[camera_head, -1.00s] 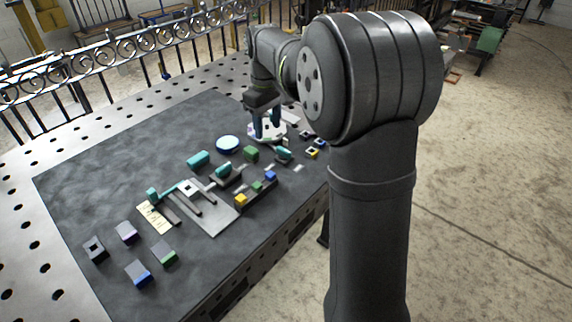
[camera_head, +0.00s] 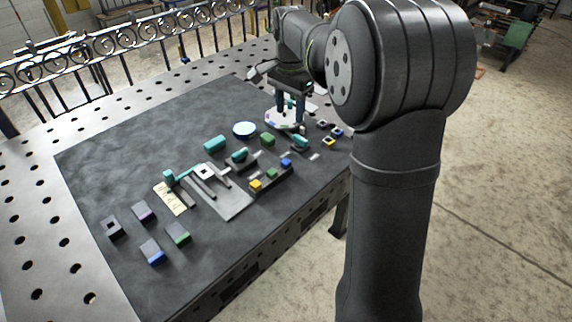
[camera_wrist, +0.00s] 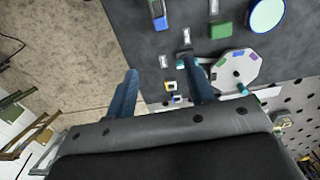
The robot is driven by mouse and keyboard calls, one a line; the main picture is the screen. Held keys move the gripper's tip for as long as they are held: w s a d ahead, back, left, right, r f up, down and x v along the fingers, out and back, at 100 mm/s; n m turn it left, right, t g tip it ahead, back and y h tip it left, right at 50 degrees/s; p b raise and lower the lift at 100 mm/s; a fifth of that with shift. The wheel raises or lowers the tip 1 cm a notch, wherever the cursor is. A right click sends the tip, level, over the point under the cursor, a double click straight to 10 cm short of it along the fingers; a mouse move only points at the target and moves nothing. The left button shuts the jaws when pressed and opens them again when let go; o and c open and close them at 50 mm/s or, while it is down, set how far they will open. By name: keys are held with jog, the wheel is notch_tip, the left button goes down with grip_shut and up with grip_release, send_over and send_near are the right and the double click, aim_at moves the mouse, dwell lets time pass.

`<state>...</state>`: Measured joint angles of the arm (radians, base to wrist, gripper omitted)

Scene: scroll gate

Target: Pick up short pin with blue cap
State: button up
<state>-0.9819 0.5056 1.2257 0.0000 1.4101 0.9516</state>
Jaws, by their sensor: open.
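Blue-capped pieces show in two places, and I cannot tell from the head view which is the short pin. One small blue cap (camera_head: 286,163) sits at the far end of a dark rack, in line with a green cap (camera_head: 271,173) and a yellow cap (camera_head: 255,185). A blue-and-grey piece (camera_wrist: 158,18) shows at the top of the wrist view. My gripper (camera_head: 290,125) is open, pointing down by a white disc (camera_head: 272,119). The right finger partly covers a small teal-topped part.
Small square yellow (camera_head: 329,142) and blue (camera_head: 337,132) pieces lie right of the disc. A blue round piece (camera_head: 245,129), a green block (camera_head: 267,139) and a light plate (camera_head: 232,205) lie nearby. Several blocks stand at front left. The dark mat's (camera_head: 110,165) left side is clear.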

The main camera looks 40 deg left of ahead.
send_over(286, 161)
jog(key=f, duration=0.8)
jog(key=w+f, duration=0.1)
jog(key=f, duration=0.3)
jog(key=shift+d, duration=0.15)
jog(key=shift+s+f, duration=0.15)
jog(key=shift+f, duration=0.75)
jog(key=shift+s+f, duration=0.2)
jog(key=shift+f, duration=0.7)
jog(key=shift+s+f, duration=0.15)
jog(key=shift+f, duration=0.75)
grip_shut()
